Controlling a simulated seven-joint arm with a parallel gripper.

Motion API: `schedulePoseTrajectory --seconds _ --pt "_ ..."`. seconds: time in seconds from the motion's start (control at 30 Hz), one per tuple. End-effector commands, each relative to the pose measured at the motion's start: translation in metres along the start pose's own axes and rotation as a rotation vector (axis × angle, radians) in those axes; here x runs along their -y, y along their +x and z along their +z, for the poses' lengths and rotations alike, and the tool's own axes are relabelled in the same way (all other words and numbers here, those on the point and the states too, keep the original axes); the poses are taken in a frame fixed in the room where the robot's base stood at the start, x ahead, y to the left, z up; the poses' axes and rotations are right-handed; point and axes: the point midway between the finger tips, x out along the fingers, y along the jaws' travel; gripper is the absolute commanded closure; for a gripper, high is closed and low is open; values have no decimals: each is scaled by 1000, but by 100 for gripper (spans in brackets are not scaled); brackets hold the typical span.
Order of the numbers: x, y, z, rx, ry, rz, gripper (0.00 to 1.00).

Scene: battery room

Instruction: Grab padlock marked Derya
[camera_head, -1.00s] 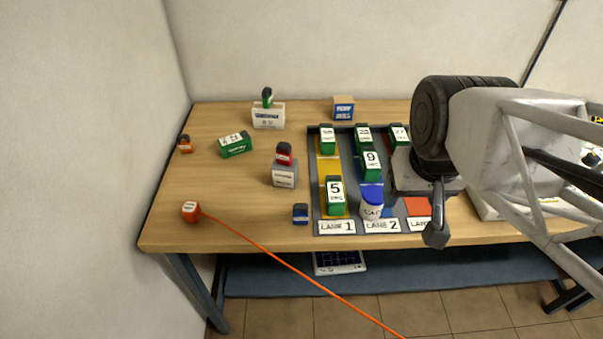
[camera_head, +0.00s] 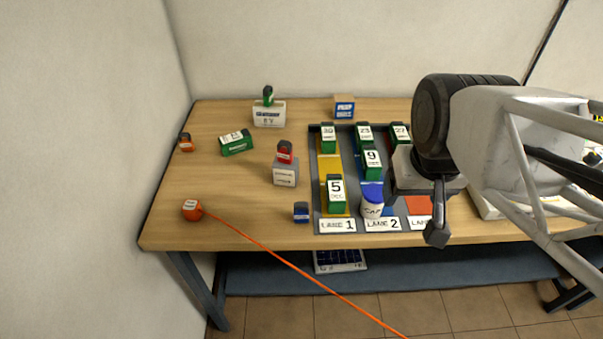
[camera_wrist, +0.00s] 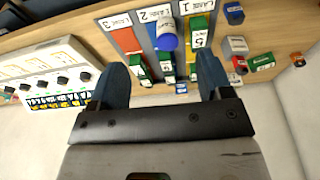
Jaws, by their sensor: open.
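Several small padlock-like blocks with labels are on the wooden table; I cannot read the name Derya on any. A red one (camera_head: 285,152) sits on a grey box, a green one (camera_head: 268,95) on a white box. A blue one (camera_head: 301,212) stands by the front edge and a small orange one (camera_head: 186,143) at the far left. The blue one (camera_wrist: 233,13) and red one (camera_wrist: 240,64) also show in the wrist view. My gripper (camera_head: 437,228) is over the right of the lane tray; in the wrist view its two fingers (camera_wrist: 163,68) are apart with nothing between them.
A grey lane tray (camera_head: 338,227) holds several green numbered blocks and a white bottle with a blue cap (camera_head: 372,202). A green box (camera_head: 236,144) lies left. A panel with knobs (camera_wrist: 50,75) stands beside the tray.

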Motion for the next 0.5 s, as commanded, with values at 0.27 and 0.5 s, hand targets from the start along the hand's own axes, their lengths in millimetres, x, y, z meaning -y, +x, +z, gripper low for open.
schedulePoseTrajectory --seconds 0.27,0.5 --pt "0 1 0 1 -12 7 28" --pt "-5 15 2 17 -151 89 28"
